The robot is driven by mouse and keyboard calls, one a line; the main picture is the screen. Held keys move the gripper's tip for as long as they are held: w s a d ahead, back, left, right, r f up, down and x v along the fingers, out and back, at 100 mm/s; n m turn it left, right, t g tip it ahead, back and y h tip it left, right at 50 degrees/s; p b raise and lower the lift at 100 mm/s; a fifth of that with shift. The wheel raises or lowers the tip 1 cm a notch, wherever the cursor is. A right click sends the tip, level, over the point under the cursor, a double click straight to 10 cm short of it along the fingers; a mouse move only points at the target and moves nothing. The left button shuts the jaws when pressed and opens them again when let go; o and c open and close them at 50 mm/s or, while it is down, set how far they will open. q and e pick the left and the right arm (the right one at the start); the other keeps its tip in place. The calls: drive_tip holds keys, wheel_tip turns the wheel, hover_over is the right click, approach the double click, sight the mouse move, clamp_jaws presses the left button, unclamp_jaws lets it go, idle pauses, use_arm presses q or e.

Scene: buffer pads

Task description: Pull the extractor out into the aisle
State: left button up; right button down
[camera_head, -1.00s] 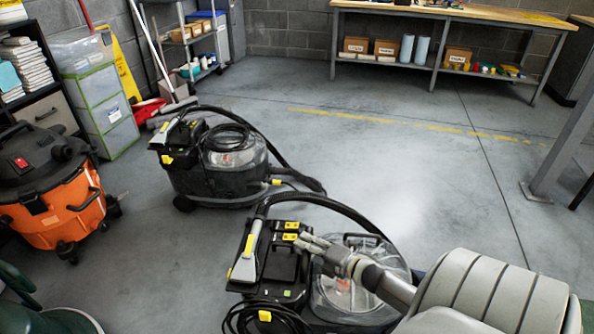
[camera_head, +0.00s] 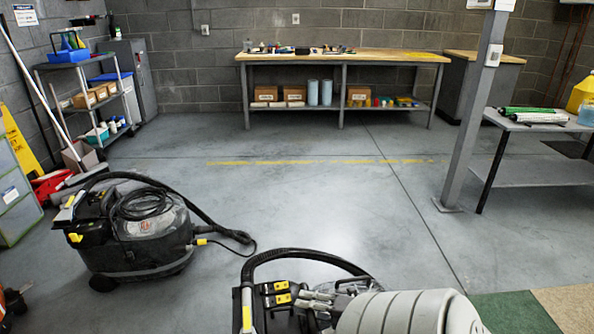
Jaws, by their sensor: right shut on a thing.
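A black carpet extractor (camera_head: 275,314) with yellow tabs and a curved black hose stands at the bottom middle, its lower part cut off by the picture edge. My right gripper (camera_head: 312,300) is shut on it at its top, near the yellow tabs. My forearm hides much of its right side. A second, similar extractor (camera_head: 158,256) with a coiled hose and a clear tank stands on the floor at the left, apart from the held one. My left gripper is not in view.
Open concrete floor (camera_head: 330,205) with a yellow line lies ahead, up to a workbench (camera_head: 345,56) at the back wall. A grey post (camera_head: 470,120) and side table (camera_head: 530,170) stand at right. A shelf cart (camera_head: 90,115) and green-edged bins (camera_head: 14,195) are at left.

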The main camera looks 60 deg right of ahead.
drive_tip(key=shift+s+d, duration=0.1)
drive_tip(key=shift+s, duration=0.05)
drive_tip(key=c, duration=1.3)
unclamp_jaws()
drive_tip(key=shift+o, duration=0.2)
drive_tip(key=v, duration=1.2)
drive_tip(key=shift+f, duration=0.15)
